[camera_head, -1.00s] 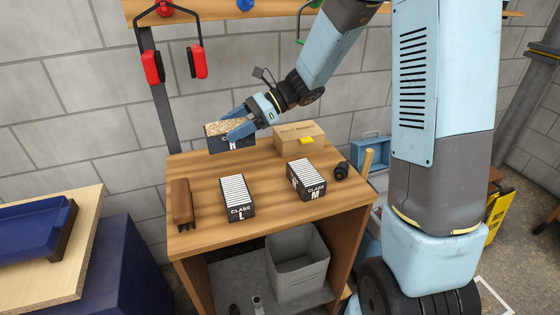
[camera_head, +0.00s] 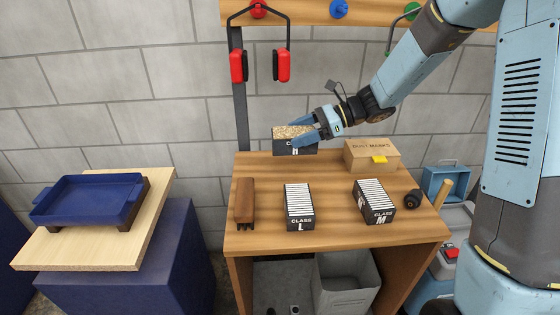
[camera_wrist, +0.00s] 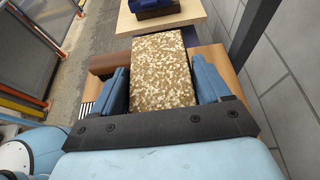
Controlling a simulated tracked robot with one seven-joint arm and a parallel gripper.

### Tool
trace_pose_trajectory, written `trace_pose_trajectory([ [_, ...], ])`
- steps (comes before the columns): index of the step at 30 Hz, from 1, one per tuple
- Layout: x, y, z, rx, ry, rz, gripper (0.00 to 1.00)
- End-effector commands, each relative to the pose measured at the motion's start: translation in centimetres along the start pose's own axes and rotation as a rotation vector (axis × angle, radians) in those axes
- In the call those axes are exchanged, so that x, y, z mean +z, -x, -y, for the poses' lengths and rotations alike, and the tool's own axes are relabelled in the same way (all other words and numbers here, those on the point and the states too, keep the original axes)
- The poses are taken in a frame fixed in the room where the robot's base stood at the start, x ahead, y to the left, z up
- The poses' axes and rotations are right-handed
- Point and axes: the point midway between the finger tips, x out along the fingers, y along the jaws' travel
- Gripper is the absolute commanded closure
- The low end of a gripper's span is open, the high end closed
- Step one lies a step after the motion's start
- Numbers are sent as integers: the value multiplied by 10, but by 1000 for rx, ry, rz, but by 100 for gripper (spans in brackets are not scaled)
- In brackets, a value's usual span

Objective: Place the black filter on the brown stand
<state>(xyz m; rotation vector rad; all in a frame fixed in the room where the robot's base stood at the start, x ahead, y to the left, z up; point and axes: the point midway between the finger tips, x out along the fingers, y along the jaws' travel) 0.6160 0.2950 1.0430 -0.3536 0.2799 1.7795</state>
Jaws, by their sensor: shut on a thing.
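The black filter (camera_head: 294,147), a block with white lettering and a speckled tan top, is at the back left of the wooden bench in the head view. My gripper (camera_head: 308,132) is shut on it. In the wrist view the speckled face (camera_wrist: 163,70) fills the space between the two blue fingers. I cannot tell whether its underside touches the bench. A brown, footed piece that looks like a stand (camera_head: 245,203) is at the bench's left edge with nothing on it. Another brown support (camera_head: 147,196) shows under a blue tray on the left table.
Filters marked L (camera_head: 299,207) and M (camera_head: 374,202) are on the bench (camera_head: 335,222), with a cardboard box (camera_head: 371,155) and a black knob-like part (camera_head: 413,199). The blue tray (camera_head: 88,196) is on a separate pale table (camera_head: 105,254). A gap separates table and bench.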

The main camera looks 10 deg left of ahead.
Motion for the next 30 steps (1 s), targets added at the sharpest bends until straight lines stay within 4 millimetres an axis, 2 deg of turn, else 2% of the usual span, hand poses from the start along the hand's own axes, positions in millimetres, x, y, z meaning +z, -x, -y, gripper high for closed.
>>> trace_pose_trajectory([
  [7,-6,-46,31,4,0,1,58],
  [15,-34,-84,51,2,-1,0,58],
  [25,-45,-102,60,3,2,1,58],
  [30,-66,-111,60,4,-1,1,58],
])
